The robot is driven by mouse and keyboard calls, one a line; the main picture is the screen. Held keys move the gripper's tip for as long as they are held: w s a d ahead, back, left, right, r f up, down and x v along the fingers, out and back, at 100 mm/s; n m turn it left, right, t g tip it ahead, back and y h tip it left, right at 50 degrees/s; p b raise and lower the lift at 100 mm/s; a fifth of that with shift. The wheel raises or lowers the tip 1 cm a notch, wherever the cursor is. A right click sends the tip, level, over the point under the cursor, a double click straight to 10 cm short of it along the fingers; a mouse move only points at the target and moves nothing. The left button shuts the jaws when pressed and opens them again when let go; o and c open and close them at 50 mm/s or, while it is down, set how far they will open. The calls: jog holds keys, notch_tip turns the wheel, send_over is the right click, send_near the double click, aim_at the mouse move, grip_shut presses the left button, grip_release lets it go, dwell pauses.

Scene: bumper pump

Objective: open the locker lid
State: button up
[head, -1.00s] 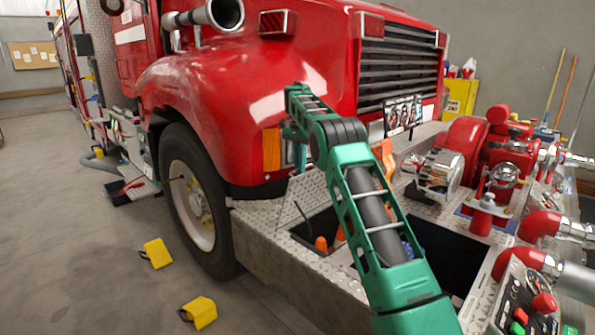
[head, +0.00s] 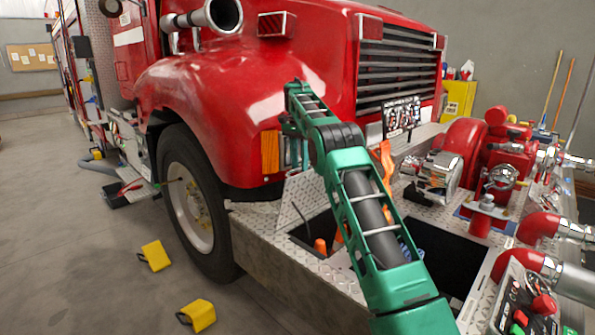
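The locker lid (head: 297,196) is a diamond-plate panel at the front bumper, left of my arm in the head view. It stands raised and tilted at the back of an open locker well (head: 314,232). Orange items lie inside the well. My green arm reaches from the bottom up over the bumper, and its far end bends down near the headlight, just above the lid. My gripper (head: 302,156) is mostly hidden there. I cannot make out its fingers or whether they touch the lid.
A second dark open well (head: 452,262) lies right of my arm. The red pump (head: 490,150) with chrome fittings stands on the bumper's right side. The truck's red fender (head: 215,90) rises behind.

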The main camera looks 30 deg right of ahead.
jog(key=s+a+r, duration=0.3)
jog(key=a+r, duration=0.6)
jog(key=a, duration=0.2)
jog(key=shift+s, duration=0.25)
dwell(0.3)
jog(key=shift+a, duration=0.1)
